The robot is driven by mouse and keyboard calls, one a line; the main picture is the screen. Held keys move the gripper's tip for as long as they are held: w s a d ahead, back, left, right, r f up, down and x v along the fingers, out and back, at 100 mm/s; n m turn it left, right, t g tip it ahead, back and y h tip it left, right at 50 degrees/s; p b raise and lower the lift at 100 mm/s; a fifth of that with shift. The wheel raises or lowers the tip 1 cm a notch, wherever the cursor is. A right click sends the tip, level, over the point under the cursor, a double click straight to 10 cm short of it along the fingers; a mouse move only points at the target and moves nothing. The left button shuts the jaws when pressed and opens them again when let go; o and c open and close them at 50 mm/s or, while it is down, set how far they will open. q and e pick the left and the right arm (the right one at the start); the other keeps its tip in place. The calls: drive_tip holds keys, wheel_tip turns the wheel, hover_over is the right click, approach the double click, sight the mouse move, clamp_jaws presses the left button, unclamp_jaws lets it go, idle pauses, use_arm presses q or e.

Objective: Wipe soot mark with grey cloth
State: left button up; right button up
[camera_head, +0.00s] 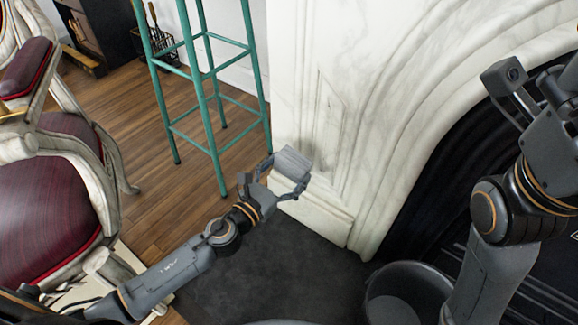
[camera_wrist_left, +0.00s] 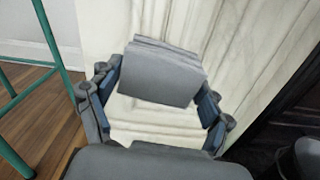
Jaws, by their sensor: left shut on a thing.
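The grey cloth (camera_head: 293,162) is a folded block held in my left gripper (camera_head: 283,177), in front of the lower pillar of the marble fireplace (camera_head: 335,125). In the left wrist view the cloth (camera_wrist_left: 160,76) sits between the two fingers of the left gripper (camera_wrist_left: 163,90), which is shut on it. I cannot tell whether the cloth touches the marble. A faint grey shade shows on the marble just right of the cloth; I cannot tell whether it is the soot mark or veining.
A teal stool (camera_head: 213,125) stands left of the fireplace. A red-seated chair (camera_head: 45,185) is at the left. A dark bucket (camera_head: 405,290) stands on the dark hearth (camera_head: 270,260), below the black firebox opening (camera_head: 440,170). Wooden floor lies between chair and stool.

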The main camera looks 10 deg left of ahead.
use_arm(q)
drive_tip(key=shift+v, duration=0.9)
drive_tip(key=shift+s+a+b, duration=0.25)
drive_tip(key=shift+s+b, duration=0.05)
drive_tip(key=shift+s, duration=0.2)
